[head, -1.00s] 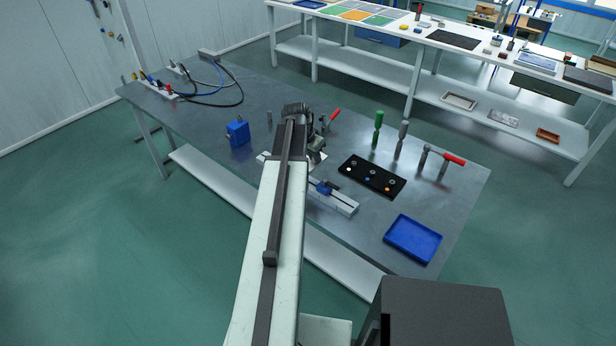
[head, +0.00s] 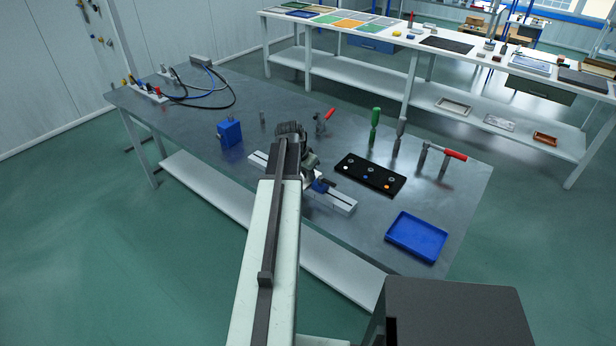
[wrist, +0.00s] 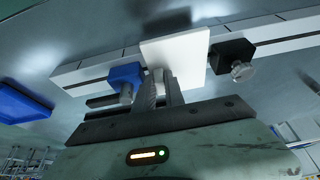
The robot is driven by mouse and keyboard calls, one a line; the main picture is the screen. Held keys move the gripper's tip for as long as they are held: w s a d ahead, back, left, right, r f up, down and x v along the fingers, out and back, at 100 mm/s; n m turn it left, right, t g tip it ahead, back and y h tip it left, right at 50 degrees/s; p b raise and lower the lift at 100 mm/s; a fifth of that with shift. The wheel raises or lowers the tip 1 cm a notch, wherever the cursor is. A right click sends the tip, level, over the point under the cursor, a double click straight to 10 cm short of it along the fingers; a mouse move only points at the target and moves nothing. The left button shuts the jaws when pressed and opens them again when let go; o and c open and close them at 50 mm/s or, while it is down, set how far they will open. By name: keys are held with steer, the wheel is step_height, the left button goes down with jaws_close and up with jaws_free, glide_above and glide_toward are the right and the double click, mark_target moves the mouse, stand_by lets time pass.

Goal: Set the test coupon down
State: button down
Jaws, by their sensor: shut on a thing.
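The test coupon (wrist: 176,54) is a pale, flat square plate in the wrist view. My gripper (wrist: 160,88) is shut on its near edge. The plate is over the light rail fixture (wrist: 284,31), between a blue block (wrist: 126,74) and a black block with a knob (wrist: 231,55). I cannot tell whether it touches the rail. In the head view the rail (head: 340,202) and blue block (head: 320,186) show beside my arm, which hides the coupon and fingertips.
A blue tray (head: 416,237) lies at the bench's right corner. A black panel (head: 371,174) with small coloured parts is right of the rail. Upright tools, including a green-handled one (head: 374,127), stand behind it. A blue box (head: 230,132) stands left.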

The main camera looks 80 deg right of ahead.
steer(key=shift+f, duration=0.1)
steer(key=c, duration=1.7)
jaws_free()
steer(key=shift+a+r+p, duration=0.1)
steer(key=shift+r+p, duration=0.3)
steer(key=shift+r, duration=0.15)
steer(key=p+v, duration=1)
steer(key=v, duration=0.1)
steer(key=shift+a, duration=0.15)
steer(key=shift+w, duration=0.1)
